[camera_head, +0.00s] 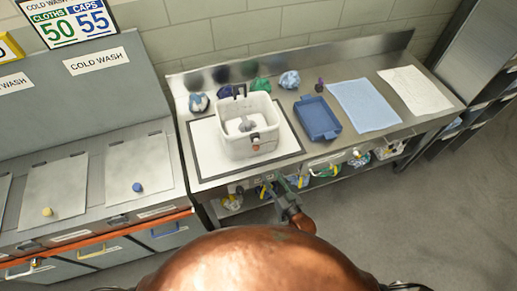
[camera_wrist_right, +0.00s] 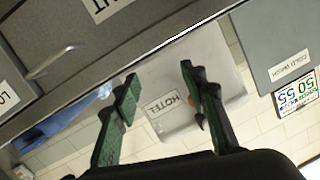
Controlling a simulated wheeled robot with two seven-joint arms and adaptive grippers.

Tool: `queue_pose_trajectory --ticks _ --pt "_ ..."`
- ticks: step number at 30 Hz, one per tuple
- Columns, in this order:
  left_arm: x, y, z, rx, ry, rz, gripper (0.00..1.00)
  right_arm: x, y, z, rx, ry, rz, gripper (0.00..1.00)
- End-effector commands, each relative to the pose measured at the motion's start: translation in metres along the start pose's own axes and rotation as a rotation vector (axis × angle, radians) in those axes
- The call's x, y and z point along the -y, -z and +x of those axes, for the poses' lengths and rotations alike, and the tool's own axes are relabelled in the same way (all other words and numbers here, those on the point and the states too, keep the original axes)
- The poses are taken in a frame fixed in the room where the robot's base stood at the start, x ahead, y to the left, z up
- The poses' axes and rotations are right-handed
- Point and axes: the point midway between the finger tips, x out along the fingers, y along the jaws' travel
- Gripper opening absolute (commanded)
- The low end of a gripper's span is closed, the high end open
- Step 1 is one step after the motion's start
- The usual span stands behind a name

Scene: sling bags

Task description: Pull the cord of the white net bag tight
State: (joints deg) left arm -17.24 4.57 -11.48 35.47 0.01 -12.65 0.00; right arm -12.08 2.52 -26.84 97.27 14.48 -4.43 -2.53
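A white, open-topped, tub-shaped container (camera_head: 233,146), which I take to be the white net bag, stands on the bordered white mat (camera_head: 205,155). A grey item lies inside it, dark pieces rise at its back rim, and a small brown piece, possibly a cord stopper, is at its front. My right gripper (camera_head: 272,184) is low at the bench's front edge, apart from the container. In the right wrist view my right gripper (camera_wrist_right: 160,75) has its green fingers spread and nothing between them. Behind them shows a pale surface labelled HOTEL (camera_wrist_right: 180,82). The cord is too small to make out. My left gripper is not in view.
A blue tray (camera_head: 317,118), a blue cloth (camera_head: 364,105) and a white cloth (camera_head: 415,91) lie to the right on the metal bench. Several bundled items line the back. Several colourful items sit on the shelf below. Lidded grey bins (camera_head: 85,185) stand left.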

Motion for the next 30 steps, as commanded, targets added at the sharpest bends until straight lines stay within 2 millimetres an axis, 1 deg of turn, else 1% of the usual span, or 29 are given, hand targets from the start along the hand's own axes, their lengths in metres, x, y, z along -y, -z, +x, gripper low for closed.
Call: queue_pose_trajectory --ticks 1,3,6,7,11,17,21,25,30 --pt "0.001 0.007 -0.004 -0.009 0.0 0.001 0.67 0.013 0.031 0.002 -0.048 0.021 0.008 0.39" --pt "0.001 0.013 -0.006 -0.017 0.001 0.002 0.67 0.027 0.059 0.003 -0.096 0.043 0.017 0.39" --pt "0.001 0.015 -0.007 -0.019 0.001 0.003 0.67 0.038 0.082 0.003 -0.135 0.061 0.024 0.39" --pt "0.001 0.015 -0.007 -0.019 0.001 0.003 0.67 0.04 0.086 0.004 -0.141 0.064 0.025 0.39" --pt "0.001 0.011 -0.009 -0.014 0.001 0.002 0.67 0.043 0.091 0.017 -0.148 0.067 0.027 0.39" --pt "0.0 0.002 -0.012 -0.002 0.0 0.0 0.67 0.044 0.096 0.049 -0.148 0.066 0.026 0.39" --pt "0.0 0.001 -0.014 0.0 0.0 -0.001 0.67 0.045 0.098 0.067 -0.147 0.066 0.026 0.39" --pt "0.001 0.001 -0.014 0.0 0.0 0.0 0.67 0.045 0.099 0.077 -0.146 0.065 0.025 0.39" --pt "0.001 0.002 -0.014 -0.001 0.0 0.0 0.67 0.045 0.098 0.08 -0.145 0.064 0.025 0.39"
